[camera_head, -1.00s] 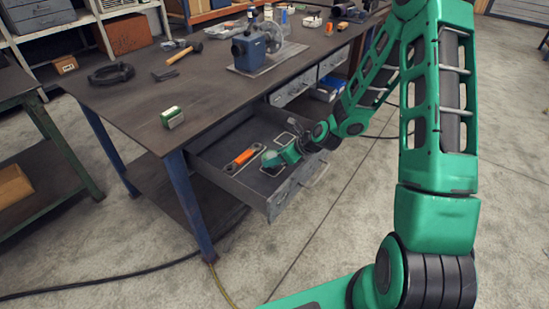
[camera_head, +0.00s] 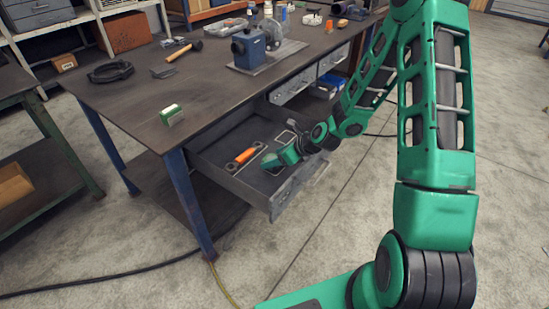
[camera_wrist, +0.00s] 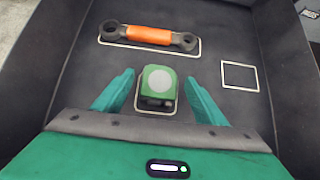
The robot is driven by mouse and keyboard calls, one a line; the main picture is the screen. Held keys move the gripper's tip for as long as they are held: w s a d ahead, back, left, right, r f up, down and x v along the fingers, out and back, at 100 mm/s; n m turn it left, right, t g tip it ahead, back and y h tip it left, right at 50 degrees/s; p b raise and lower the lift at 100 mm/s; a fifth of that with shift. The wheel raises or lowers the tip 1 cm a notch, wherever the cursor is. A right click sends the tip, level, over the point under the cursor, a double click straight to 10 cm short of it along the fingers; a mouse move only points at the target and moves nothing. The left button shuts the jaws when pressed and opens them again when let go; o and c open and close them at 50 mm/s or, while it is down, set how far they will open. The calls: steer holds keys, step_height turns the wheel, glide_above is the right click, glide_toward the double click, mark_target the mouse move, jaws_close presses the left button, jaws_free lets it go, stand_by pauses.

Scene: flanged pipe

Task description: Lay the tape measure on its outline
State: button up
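The green tape measure (camera_wrist: 158,82), with a pale round disc on top, stands in the drawer between my gripper's fingers in the wrist view. A white outline (camera_wrist: 155,113) shows around its lower edge; the body hides the rest, so I cannot tell how exactly it fits. My gripper (camera_wrist: 160,80) is open, with a gap between each finger and the tape measure. In the head view my gripper (camera_head: 272,160) reaches into the open drawer and the tape measure cannot be made out.
An orange-handled wrench (camera_wrist: 148,35) lies in its own outline beyond the tape measure. An empty square outline (camera_wrist: 239,75) is at the right. The drawer walls (camera_wrist: 65,60) enclose the space. A green-and-white block (camera_head: 172,115) sits on the workbench (camera_head: 130,110) above.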

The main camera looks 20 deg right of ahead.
steer(key=shift+r, duration=0.5)
steer(key=v, duration=1.2)
steer(key=shift+r, duration=0.1)
